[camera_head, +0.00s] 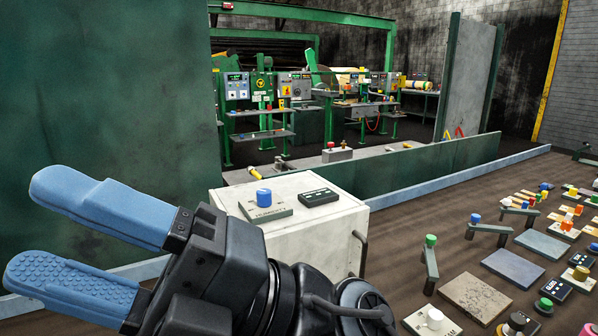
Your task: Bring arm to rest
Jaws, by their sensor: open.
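My gripper (88,246) is in the lower left of the head view, close to the camera. Its two blue padded fingers are spread apart and point left, with nothing between them. The dark wrist and forearm run down to the right, toward the bottom edge. The fingers are in front of a large green panel and touch nothing that I can see. The rest of my arm is out of view.
A white cabinet (335,236) with a blue knob (264,197) and a black display box (319,197) stands just behind my wrist. Many knobs, levers and plates lie at the right. A low green wall (420,165) crosses before the machinery.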

